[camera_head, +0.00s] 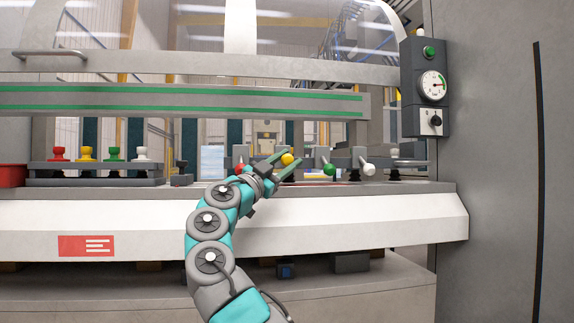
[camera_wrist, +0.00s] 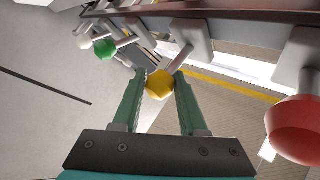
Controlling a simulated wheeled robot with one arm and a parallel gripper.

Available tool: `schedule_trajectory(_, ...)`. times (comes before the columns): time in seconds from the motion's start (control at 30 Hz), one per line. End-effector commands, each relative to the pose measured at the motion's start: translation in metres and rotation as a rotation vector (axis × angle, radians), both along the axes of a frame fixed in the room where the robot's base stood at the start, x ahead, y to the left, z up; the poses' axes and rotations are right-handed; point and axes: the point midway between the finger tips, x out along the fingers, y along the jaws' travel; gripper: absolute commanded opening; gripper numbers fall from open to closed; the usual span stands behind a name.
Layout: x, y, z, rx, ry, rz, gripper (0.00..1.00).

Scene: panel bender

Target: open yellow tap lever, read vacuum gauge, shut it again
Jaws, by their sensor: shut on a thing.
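The yellow tap lever (camera_head: 287,159) is in a row of levers on the machine's bed. Its round yellow knob also shows in the wrist view (camera_wrist: 160,84), with a metal stem running up to a grey bracket. My gripper (camera_head: 289,164) has its green fingers on either side of the yellow knob, shut on it; it shows in the wrist view too (camera_wrist: 160,92). The vacuum gauge (camera_head: 433,86) is a white round dial on a dark panel at the upper right. Its needle appears to point right, toward a green mark; the figures are too small to read.
The red lever (camera_head: 240,168) is left of my gripper, close by in the wrist view (camera_wrist: 296,130). Green (camera_head: 329,169) and white (camera_head: 369,169) levers are to the right. Several coloured knobs stand on a rack (camera_head: 95,172) at left. A rotary switch (camera_head: 435,120) sits below the gauge.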

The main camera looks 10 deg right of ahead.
Motion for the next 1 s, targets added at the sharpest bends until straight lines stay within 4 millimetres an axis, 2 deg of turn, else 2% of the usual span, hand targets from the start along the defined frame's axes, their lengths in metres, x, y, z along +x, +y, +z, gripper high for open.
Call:
schedule_trajectory(0.03,0.0044,-0.0010,-0.0093,0.006,-0.013,0.001,0.00)
schedule_trajectory(0.1,0.0050,-0.0013,-0.0109,0.005,-0.044,0.000,0.00)
schedule_trajectory(0.4,0.0045,-0.0002,-0.0118,0.002,-0.116,0.000,0.00)
schedule_trajectory(0.8,0.0046,-0.0001,-0.0115,0.003,-0.123,0.002,0.00)
schedule_trajectory(0.83,0.0046,-0.0001,-0.0115,0.003,-0.123,0.002,0.43)
schedule_trajectory(1.0,0.0040,0.0000,-0.0105,0.002,-0.124,0.002,0.62)
